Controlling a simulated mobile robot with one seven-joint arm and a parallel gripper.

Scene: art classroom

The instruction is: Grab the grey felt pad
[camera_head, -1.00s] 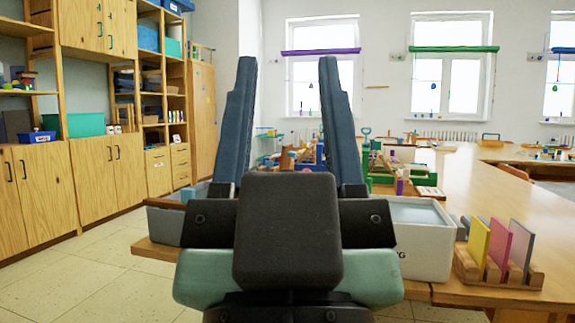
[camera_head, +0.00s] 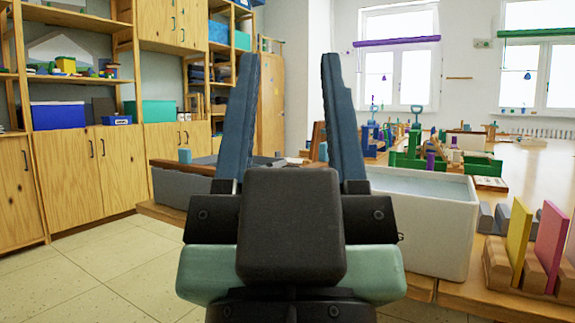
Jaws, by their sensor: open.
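My gripper (camera_head: 289,62) is open and empty, its two blue-grey fingers pointing up and forward in the middle of the view. No pad is between the fingers. At the right, a wooden rack (camera_head: 528,288) on the table holds thin upright slabs. A grey slab (camera_head: 517,222) shows partly behind a yellow slab (camera_head: 518,240), with a pink slab (camera_head: 550,236) beside them. I cannot tell which grey one is the felt pad. The rack is well to the right of my gripper.
A white bin (camera_head: 440,235) stands on the table just left of the rack, and a grey tray (camera_head: 178,186) lies left behind my gripper. Wooden toys (camera_head: 425,150) stand farther back. Wooden cabinets (camera_head: 120,170) line the left wall. The floor (camera_head: 100,265) at left is clear.

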